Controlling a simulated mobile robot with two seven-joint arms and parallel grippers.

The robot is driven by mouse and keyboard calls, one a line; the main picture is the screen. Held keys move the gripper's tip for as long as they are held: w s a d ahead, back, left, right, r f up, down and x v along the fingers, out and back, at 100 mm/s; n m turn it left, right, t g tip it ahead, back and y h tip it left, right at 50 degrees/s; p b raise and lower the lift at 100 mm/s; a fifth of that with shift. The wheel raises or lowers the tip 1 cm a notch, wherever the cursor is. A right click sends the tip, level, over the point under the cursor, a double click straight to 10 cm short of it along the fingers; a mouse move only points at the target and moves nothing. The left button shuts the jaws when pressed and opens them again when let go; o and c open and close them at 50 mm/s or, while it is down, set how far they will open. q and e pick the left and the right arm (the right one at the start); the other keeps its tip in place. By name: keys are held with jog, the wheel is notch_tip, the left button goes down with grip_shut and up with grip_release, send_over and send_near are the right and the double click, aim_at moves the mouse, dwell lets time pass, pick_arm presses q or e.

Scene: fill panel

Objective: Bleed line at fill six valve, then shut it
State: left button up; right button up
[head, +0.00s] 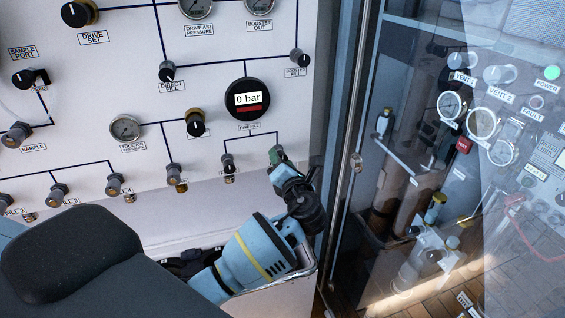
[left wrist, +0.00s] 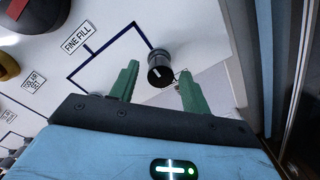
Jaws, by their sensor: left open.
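In the head view my left gripper (head: 277,155) is at the panel's lower right and hides that knob. The digital gauge (head: 247,99) above reads 0 bar. My right gripper is not in view.
A similar small valve (head: 228,163) stands just left of my gripper. More knobs and gauges cover the white panel (head: 85,110). A glass door with a metal frame (head: 348,160) stands close on the right, with vent gauges (head: 484,122) behind it.

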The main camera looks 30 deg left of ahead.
pick_arm(q)
jog(key=v, duration=0.8)
jog(key=shift+w+f, duration=0.1)
jog(key=shift+f, duration=0.05)
jog(key=s+d+f+n+h, duration=0.2)
jog(key=s+f+n+h, duration=0.15)
jog(key=f, duration=0.45)
jog(key=s+d+f+n+g+h, duration=0.1)
jog(key=s+f+n+h, duration=0.2)
jog(key=f+n, duration=0.3)
jog(key=s+d+f+n+h, duration=0.2)
jog(key=s+f+n+h, duration=0.1)
jog(key=f, duration=0.6)
jog(key=s+d+f+n+h, duration=0.1)
jog(key=s+f+n, duration=0.1)
jog(key=s+n, duration=0.4)
jog(key=s+f+n+g+h, duration=0.1)
jog(key=s+f+n+h, duration=0.1)
jog(key=s+n, duration=0.5)
jog(key=s+d+f+n+h, duration=0.1)
jog(key=s+f+n+h, duration=0.1)
jog(key=s+f+n, duration=0.2)
jog(key=s+n, duration=0.3)
jog(key=n, duration=0.1)
jog(key=shift+d+f, duration=0.25)
jog(key=shift+d, duration=0.05)
jog(key=shift+c, duration=0.2)
